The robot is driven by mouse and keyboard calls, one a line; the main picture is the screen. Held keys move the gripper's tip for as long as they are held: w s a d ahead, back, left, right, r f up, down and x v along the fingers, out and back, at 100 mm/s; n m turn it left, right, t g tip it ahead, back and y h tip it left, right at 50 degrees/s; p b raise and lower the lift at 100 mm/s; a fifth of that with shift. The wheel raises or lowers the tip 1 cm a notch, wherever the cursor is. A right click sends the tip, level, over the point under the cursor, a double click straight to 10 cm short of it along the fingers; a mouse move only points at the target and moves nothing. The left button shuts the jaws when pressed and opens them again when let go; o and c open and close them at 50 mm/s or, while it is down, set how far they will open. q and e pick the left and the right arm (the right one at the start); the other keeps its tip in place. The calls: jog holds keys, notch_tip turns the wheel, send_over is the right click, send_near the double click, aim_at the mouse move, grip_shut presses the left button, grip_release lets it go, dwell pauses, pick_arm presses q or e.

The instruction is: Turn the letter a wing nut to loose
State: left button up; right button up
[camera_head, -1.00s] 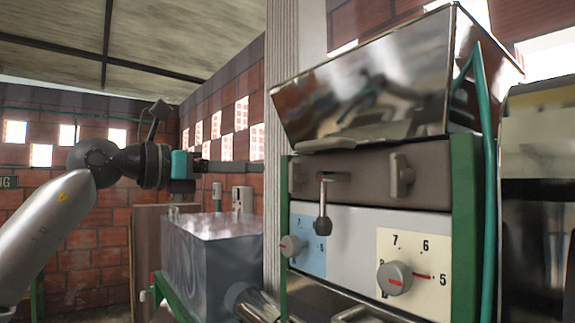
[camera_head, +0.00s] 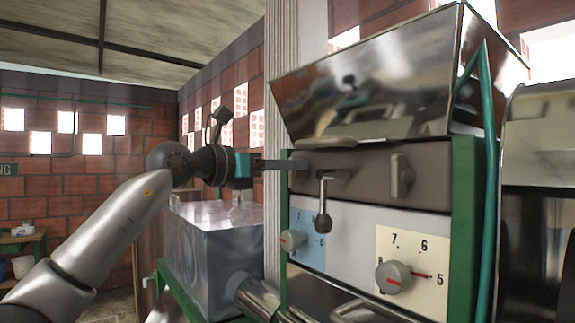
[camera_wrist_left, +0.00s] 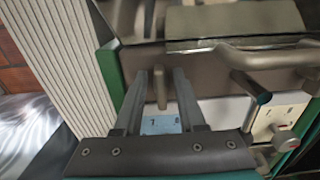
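A grey-brown panel (camera_head: 366,168) on the machine carries two upright wing nuts. The right wing nut (camera_head: 402,176) is clear in the head view. The left wing nut (camera_wrist_left: 158,88) shows upright between my finger ends in the left wrist view; in the head view my fingers largely hide it. I can read no letter beside either nut. My left gripper (camera_head: 306,165) comes in from the left at the panel's left end. Its two fingers (camera_wrist_left: 160,76) are apart, one on each side of the left nut, with gaps visible. My right gripper is not in view.
A lever with a dark knob (camera_head: 323,223) hangs just right of my left fingers. Below are a left dial (camera_head: 292,240) and a right dial (camera_head: 394,277). A steel hopper (camera_head: 375,80) overhangs the panel. A green post (camera_wrist_left: 112,75) stands close on the left.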

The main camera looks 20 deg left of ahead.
pick_arm(q)
grip_shut()
jog(key=shift+f, duration=0.1)
jog(key=shift+n, duration=0.3)
jog(key=shift+w+a+f+n+p, duration=0.25)
jog(key=shift+n+p, duration=0.95)
jog(key=shift+n, duration=1.65)
jog(key=shift+w+a+f+n+p, duration=0.1)
jog(key=shift+f+n+p, duration=0.25)
jog(key=shift+n+p, duration=1.65)
jog(key=shift+w+a+f+n+p, duration=0.15)
jog(key=shift+f+n+p, duration=0.2)
jog(key=shift+n, duration=3.3)
